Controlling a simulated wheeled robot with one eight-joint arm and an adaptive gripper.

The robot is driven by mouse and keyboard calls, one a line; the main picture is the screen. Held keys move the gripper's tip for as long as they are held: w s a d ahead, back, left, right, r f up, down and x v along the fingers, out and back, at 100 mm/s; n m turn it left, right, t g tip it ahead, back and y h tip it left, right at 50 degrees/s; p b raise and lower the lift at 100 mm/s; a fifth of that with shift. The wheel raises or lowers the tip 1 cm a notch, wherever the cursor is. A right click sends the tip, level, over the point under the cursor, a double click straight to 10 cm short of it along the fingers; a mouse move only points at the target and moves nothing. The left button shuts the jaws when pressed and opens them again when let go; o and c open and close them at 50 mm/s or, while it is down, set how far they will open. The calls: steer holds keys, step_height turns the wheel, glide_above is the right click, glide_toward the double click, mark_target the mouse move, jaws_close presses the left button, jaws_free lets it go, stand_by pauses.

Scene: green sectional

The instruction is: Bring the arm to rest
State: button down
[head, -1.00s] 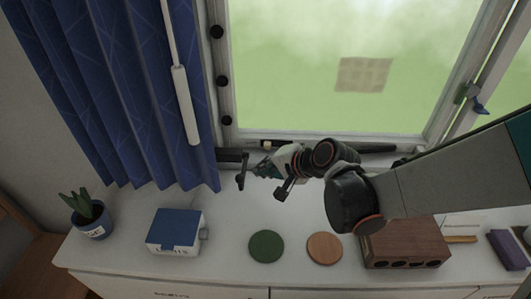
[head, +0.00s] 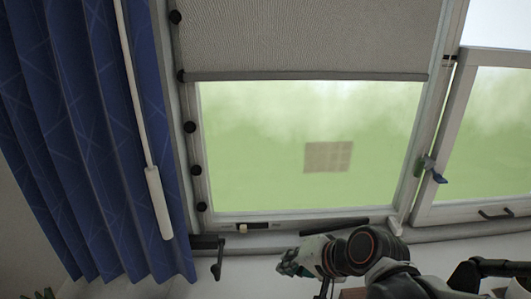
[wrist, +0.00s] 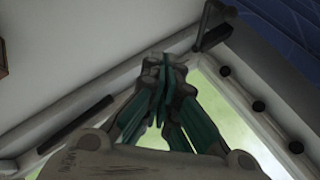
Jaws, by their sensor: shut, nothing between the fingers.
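My gripper (head: 286,265) is at the bottom of the head view, in front of the lower window frame, its fingers pointing left. In the wrist view the green-lined fingers (wrist: 163,70) are closed together with nothing between them. My arm reaches in from the lower right of the head view. The gripper is a little to the right of a dark crank handle (head: 216,262) by the window's lower left corner and looks apart from it.
A blue curtain (head: 75,130) with a white wand (head: 159,203) hangs at the left. A grey blind (head: 310,35) covers the window's top. At the right a hinged window sash (head: 478,150) has a blue-tipped latch (head: 438,177). The sill is mostly out of view.

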steer(key=s+d+r+n+h, duration=0.2)
steer(key=s+d+h, duration=0.1)
steer(key=d, duration=0.4)
steer(key=s+d+r+n+h, duration=0.2)
steer(key=s+d+h, duration=0.1)
steer(key=s+d, duration=0.3)
steer(key=shift+d+r+n+t+b, duration=0.3)
steer(key=shift+d+r+b, duration=0.1)
steer(key=shift+d, duration=0.5)
